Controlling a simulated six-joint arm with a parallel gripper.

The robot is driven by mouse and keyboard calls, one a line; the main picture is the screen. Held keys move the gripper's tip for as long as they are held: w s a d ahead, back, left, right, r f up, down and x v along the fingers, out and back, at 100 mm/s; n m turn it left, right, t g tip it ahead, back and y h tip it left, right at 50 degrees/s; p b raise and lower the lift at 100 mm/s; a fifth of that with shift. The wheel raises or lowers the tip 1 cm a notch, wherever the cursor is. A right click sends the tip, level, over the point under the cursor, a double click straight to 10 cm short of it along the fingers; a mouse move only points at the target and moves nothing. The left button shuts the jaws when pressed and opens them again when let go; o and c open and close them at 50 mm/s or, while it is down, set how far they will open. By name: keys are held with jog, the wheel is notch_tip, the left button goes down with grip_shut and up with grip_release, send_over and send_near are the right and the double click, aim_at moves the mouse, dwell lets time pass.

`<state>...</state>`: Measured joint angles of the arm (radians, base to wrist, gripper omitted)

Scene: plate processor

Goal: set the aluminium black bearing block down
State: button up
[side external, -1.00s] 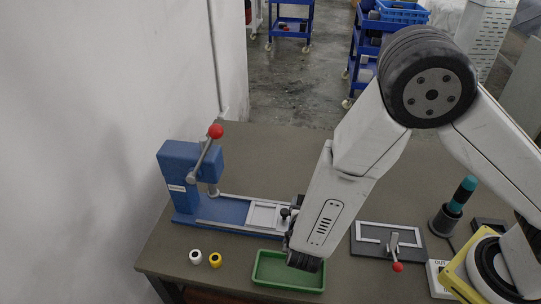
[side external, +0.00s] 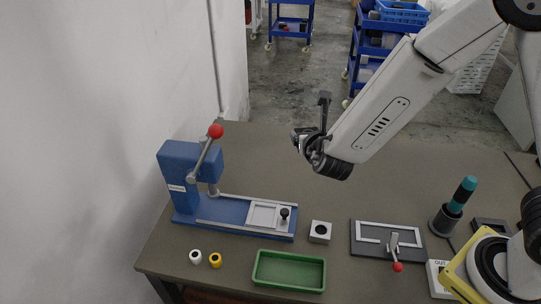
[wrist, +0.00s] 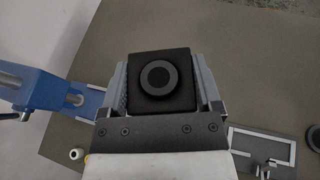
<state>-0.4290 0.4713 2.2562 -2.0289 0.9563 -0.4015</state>
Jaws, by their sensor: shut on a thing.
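The black bearing block (wrist: 137,100), a dark square block with a round grey-ringed bearing on its face, is between the two fingers of my gripper (wrist: 162,78) in the wrist view. My gripper is shut on it. In the side view my gripper (side external: 308,143) is raised well above the table, behind and above the blue press base. The held block is small and hard to tell from the gripper there. A second block, silvery with a dark round centre (side external: 320,231), sits on the table right of the press base.
The blue press (side external: 190,170) with a red-knobbed lever stands at left. The table's back middle is clear.

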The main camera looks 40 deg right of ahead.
jog(key=d+r+n+t+y, duration=0.1)
jog(key=d+r+n+y, duration=0.1)
jog(key=d+r, duration=0.4)
jog(key=shift+w+r, duration=0.3)
jog(key=shift+r, duration=0.75)
jog(key=shift+d+f, duration=0.1)
jog(key=shift+d, duration=0.05)
jog(key=s+d+f+m+g+h, duration=0.1)
jog(key=d+f, duration=0.3)
jog(key=f, duration=0.5)
jog(key=s+d+f+m+g+h, duration=0.1)
jog(key=d+f, duration=0.3)
jog(key=f, duration=0.5)
jog(key=s+d+f+m+g+h, duration=0.1)
jog(key=s+d+f+m+h, duration=0.2)
jog(key=f, duration=0.6)
jog(key=shift+d, duration=0.65)
jog(key=shift+f, duration=2.15)
